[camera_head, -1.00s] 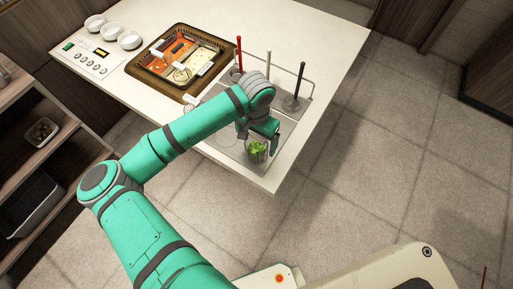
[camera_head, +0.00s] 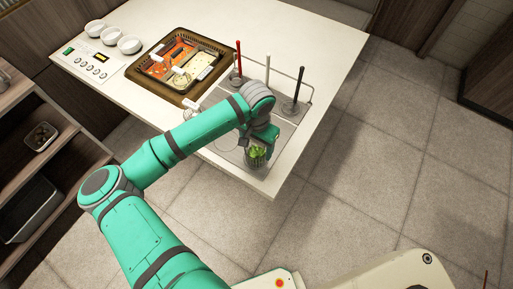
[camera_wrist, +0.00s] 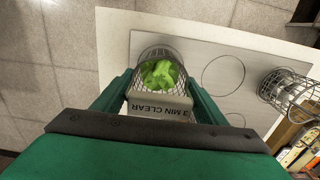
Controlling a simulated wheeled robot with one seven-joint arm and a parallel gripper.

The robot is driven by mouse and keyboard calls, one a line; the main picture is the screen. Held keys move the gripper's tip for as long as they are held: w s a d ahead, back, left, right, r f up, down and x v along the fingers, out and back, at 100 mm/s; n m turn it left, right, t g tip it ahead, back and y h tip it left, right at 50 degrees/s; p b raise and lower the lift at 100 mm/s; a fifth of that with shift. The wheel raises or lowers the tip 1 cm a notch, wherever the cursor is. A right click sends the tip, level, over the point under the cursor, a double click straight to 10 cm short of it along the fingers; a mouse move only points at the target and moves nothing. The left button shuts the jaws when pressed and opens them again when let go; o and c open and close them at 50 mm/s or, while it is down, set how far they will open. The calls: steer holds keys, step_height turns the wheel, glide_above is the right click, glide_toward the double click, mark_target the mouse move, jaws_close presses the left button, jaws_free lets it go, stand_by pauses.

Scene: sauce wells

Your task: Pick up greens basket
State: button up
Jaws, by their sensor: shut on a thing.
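The greens basket (camera_head: 256,155) is a small wire basket with bright green leaves inside, at the near corner of the counter. It also shows in the wrist view (camera_wrist: 160,72), with a pale tag reading "3 MIN CLEAR" (camera_wrist: 158,108) on its near side. My gripper (camera_head: 264,133) is at the basket in the head view. In the wrist view its two green fingers (camera_wrist: 160,96) stand on either side of the tag and are shut on it. Whether the basket's bottom is touching the grey plate is hard to tell.
A grey plate (camera_wrist: 200,60) with round outlines lies under the basket. Another wire basket (camera_wrist: 287,88) stands to the right in the wrist view. Ladles with red, white and black handles (camera_head: 300,82) stand behind. A brown tray of food (camera_head: 150,73) and white bowls (camera_head: 130,44) are at the left.

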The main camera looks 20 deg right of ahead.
mark_target(257, 142)
step_height(257, 142, up, 3)
steer(key=shift+r, duration=0.1)
steer(key=s+a+r, duration=0.2)
steer(key=s+r, duration=0.2)
steer(key=s, duration=0.2)
steer(key=s+a+r, duration=0.3)
steer(key=s+r, duration=0.2)
steer(key=s, duration=0.2)
steer(key=shift+a+r, duration=0.25)
